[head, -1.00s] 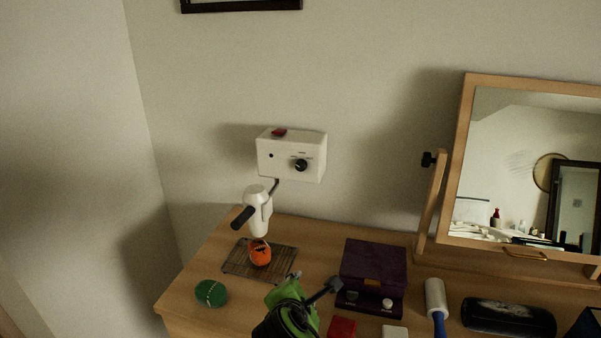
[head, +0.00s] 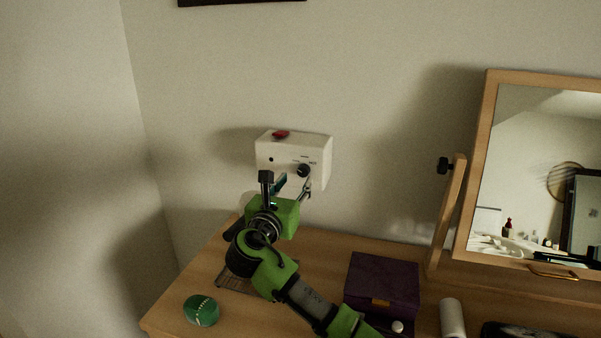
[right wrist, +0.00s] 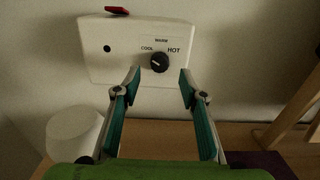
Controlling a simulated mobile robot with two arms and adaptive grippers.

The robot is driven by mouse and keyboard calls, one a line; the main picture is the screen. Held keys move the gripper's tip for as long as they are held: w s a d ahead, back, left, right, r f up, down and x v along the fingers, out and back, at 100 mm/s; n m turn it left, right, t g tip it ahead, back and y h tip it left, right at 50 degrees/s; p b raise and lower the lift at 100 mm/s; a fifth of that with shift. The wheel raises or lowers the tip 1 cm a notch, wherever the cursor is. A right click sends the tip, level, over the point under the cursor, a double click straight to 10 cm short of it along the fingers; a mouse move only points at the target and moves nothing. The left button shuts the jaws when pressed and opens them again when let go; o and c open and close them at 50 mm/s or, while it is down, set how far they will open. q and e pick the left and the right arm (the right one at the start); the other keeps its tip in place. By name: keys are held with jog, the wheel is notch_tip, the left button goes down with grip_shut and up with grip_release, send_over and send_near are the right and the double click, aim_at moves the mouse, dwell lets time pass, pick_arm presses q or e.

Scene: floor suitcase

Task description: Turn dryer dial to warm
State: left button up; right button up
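The dryer's white wall box (head: 285,152) hangs on the wall above the dresser, and it also fills the upper part of the right wrist view (right wrist: 100,62). Its black dial (head: 303,170) is on the front face. In the right wrist view the dial (right wrist: 159,62) sits among the labels COOL at left, WARM above and HOT at right; I cannot tell its exact setting. My right gripper (head: 287,181) is open and empty just in front of the box, its fingertips (right wrist: 160,78) spread either side of and slightly below the dial. My left gripper is not in view.
A red piece (head: 281,134) lies on top of the box. The white dryer body (right wrist: 75,130) is left of my gripper. A green oval object (head: 201,310), a purple box (head: 383,283) and a white roller (head: 452,318) are on the dresser. A framed mirror (head: 545,170) stands at right.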

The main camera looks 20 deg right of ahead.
aim_at(302, 172)
jog(key=x, duration=0.5)
jog(key=c, duration=1.1)
